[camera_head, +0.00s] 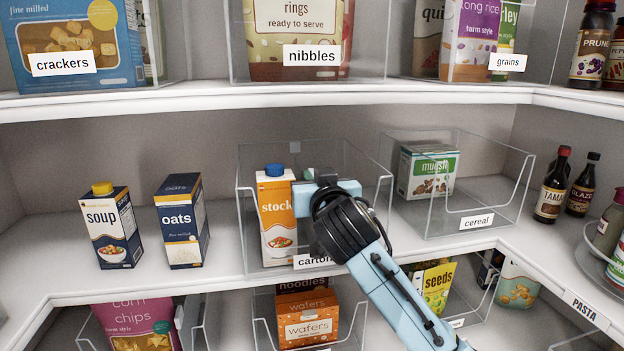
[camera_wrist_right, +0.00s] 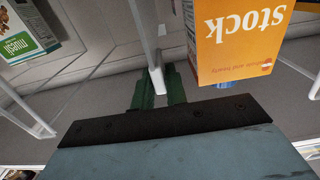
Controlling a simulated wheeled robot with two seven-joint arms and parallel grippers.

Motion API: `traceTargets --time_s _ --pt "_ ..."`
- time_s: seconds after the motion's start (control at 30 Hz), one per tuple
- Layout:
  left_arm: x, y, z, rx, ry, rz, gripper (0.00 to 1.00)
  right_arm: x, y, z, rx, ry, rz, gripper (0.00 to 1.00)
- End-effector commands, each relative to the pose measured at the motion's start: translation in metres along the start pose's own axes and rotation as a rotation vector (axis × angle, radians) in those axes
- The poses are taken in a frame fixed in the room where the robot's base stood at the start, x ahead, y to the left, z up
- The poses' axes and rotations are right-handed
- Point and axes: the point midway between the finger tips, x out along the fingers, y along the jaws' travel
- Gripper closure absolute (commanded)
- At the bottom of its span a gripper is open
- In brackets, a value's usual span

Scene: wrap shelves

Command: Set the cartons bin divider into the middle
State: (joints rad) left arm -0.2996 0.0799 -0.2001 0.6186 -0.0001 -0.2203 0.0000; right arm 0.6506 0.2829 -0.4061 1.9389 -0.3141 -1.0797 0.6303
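The clear cartons bin (camera_head: 246,228) stands mid-shelf, its label partly covered by my right arm. An orange and white stock carton (camera_head: 277,215) with a blue cap stands in its left part; it also shows upside down in the right wrist view (camera_wrist_right: 245,45). My right gripper (camera_head: 318,178) is over the bin, right of the stock carton. In the right wrist view its green fingers (camera_wrist_right: 159,90) close on the pale edge of a clear upright panel, seemingly the divider (camera_wrist_right: 154,55). My arm hides most of it in the head view. My left gripper is not in view.
A soup carton (camera_head: 107,227) and an oats carton (camera_head: 183,222) stand left of the bin. The clear cereal bin (camera_head: 440,215) with a muesli box (camera_head: 428,172) is close on the right. The upper shelf (camera_head: 250,97) runs above. Dark bottles (camera_head: 552,187) stand far right.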

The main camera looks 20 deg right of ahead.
Motion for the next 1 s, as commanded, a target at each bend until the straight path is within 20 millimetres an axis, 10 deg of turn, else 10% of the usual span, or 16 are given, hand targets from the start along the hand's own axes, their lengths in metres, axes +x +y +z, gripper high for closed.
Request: traceTargets --time_s 0.53,1.0 --pt "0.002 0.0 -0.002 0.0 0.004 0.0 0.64 -0.007 -0.003 0.001 0.001 0.0 -0.005 0.67" --pt "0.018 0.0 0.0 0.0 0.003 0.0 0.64 -0.093 -0.002 0.002 0.004 0.001 -0.006 0.67"
